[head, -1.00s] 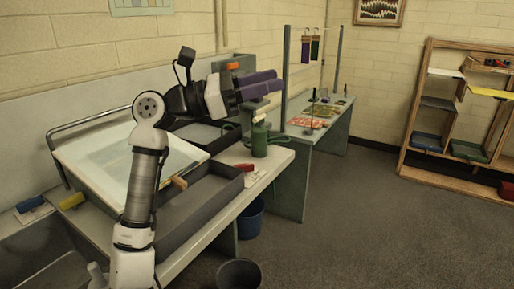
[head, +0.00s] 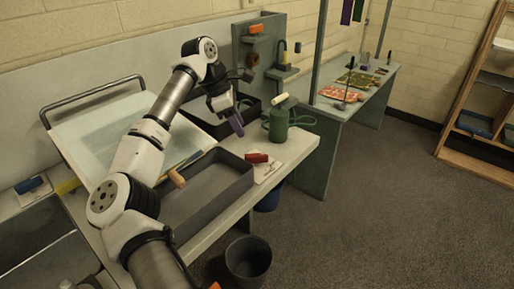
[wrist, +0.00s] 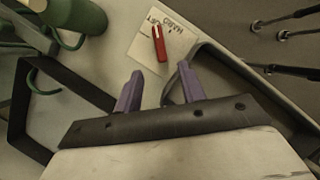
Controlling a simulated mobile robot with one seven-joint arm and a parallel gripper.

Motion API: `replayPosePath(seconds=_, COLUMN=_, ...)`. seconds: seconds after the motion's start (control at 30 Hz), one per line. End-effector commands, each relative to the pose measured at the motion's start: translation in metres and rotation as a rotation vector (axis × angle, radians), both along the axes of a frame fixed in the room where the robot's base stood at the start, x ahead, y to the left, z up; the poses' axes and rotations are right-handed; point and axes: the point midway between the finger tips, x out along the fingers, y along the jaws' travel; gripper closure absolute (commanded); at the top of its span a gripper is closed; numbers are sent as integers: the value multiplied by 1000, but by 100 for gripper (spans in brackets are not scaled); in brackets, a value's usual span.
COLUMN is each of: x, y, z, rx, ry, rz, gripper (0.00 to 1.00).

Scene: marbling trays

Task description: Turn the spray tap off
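No part is plainly recognisable as the spray tap. A green canister (head: 278,122) with a pale top piece stands on the bench; part of it shows at the upper left of the wrist view (wrist: 78,12). My gripper (head: 236,122) is tilted downward, left of the canister. In the wrist view my gripper (wrist: 160,90) has its purple fingers apart, with nothing between them.
A grey empty tray (head: 205,195) lies at the bench front, beside a sloped pale board (head: 120,125). An upright grey panel (head: 260,50) with small shelves stands behind. A dark bucket (head: 248,258) is on the floor. Open floor lies to the right.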

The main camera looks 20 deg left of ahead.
Motion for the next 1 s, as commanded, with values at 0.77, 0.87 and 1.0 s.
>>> replayPosePath(seconds=0.77, x=19, y=-41, z=-104, rx=-4, ry=-2, rz=-1, gripper=60)
replayPosePath(seconds=0.87, x=19, y=-41, z=-104, rx=-3, ry=-2, rz=-1, gripper=60)
replayPosePath(seconds=1.0, x=19, y=-41, z=-104, rx=-3, ry=-2, rz=-1, gripper=64)
